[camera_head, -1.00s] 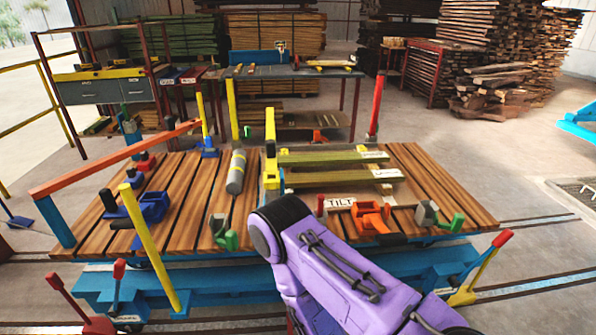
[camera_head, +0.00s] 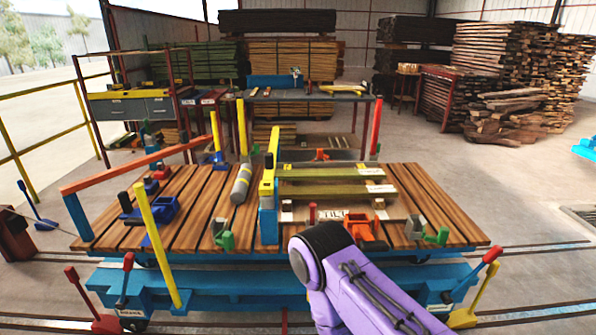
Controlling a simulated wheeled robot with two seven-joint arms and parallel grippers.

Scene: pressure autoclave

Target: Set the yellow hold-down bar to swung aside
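The yellow hold-down bar (camera_head: 270,163) sits at the top of a blue post (camera_head: 268,224) near the middle of the slatted wooden deck (camera_head: 185,225). It runs away from me, roughly along the slats, with its far end upright-looking. It lies at the left ends of two greenish planks (camera_head: 325,190); whether it touches them I cannot tell. A purple link of my own arm enters from the bottom right, in front of the deck. Neither of my grippers shows.
A grey cylinder (camera_head: 242,184) lies left of the bar. Blue (camera_head: 164,208) and orange (camera_head: 364,232) clamps sit on the deck. A slanted orange rail (camera_head: 135,165) and a leaning yellow post (camera_head: 157,245) stand at the left. Red-handled levers (camera_head: 125,278) stand along the front.

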